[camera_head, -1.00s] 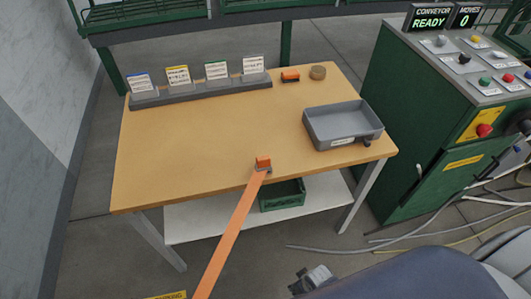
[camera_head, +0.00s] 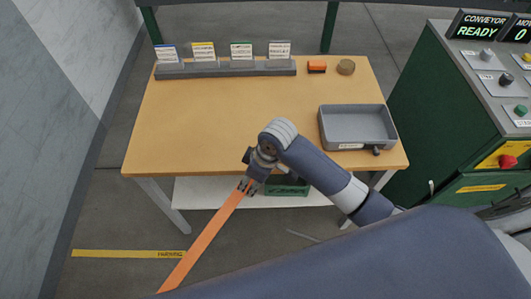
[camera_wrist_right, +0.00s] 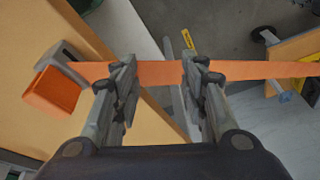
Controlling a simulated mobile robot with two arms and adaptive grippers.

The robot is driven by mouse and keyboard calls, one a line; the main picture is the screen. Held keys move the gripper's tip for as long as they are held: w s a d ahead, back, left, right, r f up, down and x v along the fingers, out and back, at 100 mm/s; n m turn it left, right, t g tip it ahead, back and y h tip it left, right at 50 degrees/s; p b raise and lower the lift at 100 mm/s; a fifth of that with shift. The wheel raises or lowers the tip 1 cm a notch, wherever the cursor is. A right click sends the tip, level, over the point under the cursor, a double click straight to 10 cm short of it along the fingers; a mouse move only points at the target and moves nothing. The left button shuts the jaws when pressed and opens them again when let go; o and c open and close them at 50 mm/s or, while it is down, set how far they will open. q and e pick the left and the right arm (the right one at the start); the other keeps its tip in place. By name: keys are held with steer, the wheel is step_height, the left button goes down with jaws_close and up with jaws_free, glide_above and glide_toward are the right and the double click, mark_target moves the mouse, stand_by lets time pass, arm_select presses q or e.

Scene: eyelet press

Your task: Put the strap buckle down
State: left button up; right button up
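The orange strap buckle (camera_wrist_right: 52,98) with its grey part shows in the right wrist view, at the table's front edge. In the head view my right gripper and wrist hide it. The orange strap (camera_head: 212,235) runs from there down to the lower left, off the table. My right gripper (camera_head: 247,186) is over the strap just off the table's front edge. In the right wrist view its fingers (camera_wrist_right: 158,85) stand apart, with the strap crossing beyond them and the buckle outside the left finger. My left gripper is not in view.
A grey tray (camera_head: 357,143) stands at the table's right. A card rack (camera_head: 225,70), an orange block (camera_head: 317,66) and a brown roll (camera_head: 346,67) are at the back. A green bin (camera_head: 287,188) sits on the lower shelf. The table's (camera_head: 200,125) middle and left are clear.

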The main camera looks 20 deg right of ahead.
steer(key=w+d+r+n+h, duration=0.1)
steer(key=w+d+r, duration=0.1)
steer(key=r, duration=0.2)
steer(key=w+d+r+n+g+h, duration=0.1)
steer(key=w+d+r+n, duration=0.1)
steer(key=w+r, duration=0.1)
steer(key=w+d+r+n+h+p, duration=0.1)
steer(key=w+d+r, duration=0.1)
steer(key=r, duration=0.3)
steer(key=shift+w+d+n+g, duration=0.2)
steer(key=shift+d+n+g, duration=0.15)
steer(key=shift+n+g, duration=0.05)
step_height(320, 180, down, 4)
steer(key=shift+f, duration=0.2)
step_height(320, 180, down, 5)
steer(key=shift+s+d+r+p, duration=0.1)
steer(key=shift+p, duration=0.75)
steer(key=shift+f, duration=0.3)
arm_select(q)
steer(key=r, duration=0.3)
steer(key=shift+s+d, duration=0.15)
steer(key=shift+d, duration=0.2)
arm_select(e)
jaws_close()
